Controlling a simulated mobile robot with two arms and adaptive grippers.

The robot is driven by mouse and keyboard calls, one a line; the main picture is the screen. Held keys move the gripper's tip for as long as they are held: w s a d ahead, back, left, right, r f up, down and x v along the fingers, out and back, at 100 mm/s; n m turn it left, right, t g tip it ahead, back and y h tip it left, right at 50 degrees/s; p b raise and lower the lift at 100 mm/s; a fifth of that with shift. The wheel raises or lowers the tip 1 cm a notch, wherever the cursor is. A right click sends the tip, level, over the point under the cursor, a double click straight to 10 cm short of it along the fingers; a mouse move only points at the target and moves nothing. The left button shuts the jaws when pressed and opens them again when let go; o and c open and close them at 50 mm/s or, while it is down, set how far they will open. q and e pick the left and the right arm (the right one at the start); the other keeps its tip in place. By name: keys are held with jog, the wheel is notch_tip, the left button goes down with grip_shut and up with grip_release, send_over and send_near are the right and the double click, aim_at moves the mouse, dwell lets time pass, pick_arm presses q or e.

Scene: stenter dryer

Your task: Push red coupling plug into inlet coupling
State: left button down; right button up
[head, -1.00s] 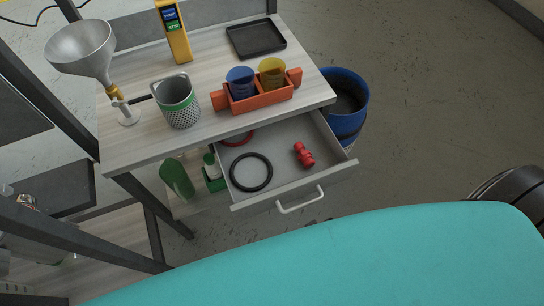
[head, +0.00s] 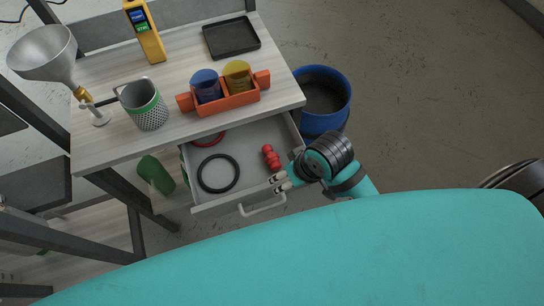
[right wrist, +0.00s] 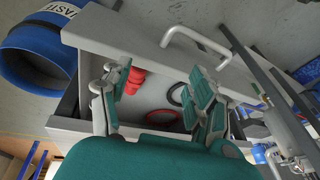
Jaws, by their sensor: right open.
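The red coupling plug (head: 271,157) lies in the open drawer (head: 238,137), near its right side. It also shows in the right wrist view (right wrist: 134,80), close beside the left-hand finger. My right gripper (head: 281,181) is over the drawer's front right corner, just in front of the plug. I cannot make out the inlet coupling in these frames. My left gripper is not in view.
A black ring (head: 218,173) and a partly hidden red ring (head: 209,139) share the drawer. The drawer handle (head: 262,206) sticks out in front. An orange caddy with cups (head: 230,104) stands on the tabletop. A blue bin (head: 323,113) stands right of the table.

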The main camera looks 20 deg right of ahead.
jog(key=w+r+m+g+h, duration=0.1)
jog(key=w+r+g, duration=0.15)
jog(key=w, duration=0.35)
jog(key=w+r+g+h, duration=0.1)
jog(key=w+r, duration=0.3)
jog(key=w, duration=0.3)
jog(key=p, duration=0.1)
send_over(270, 154)
jog(key=shift+t, duration=0.25)
jog(key=f, duration=1.1)
jog(key=shift+d, duration=0.25)
jog(key=shift+a+f+p, duration=0.2)
jog(key=shift+f+p, duration=0.2)
jog(key=shift+f, duration=2.35)
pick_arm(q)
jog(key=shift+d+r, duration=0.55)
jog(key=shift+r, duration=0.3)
pick_arm(e)
jog(key=shift+c, duration=0.3)
jog(key=shift+r, duration=0.1)
jog(key=c, duration=1)
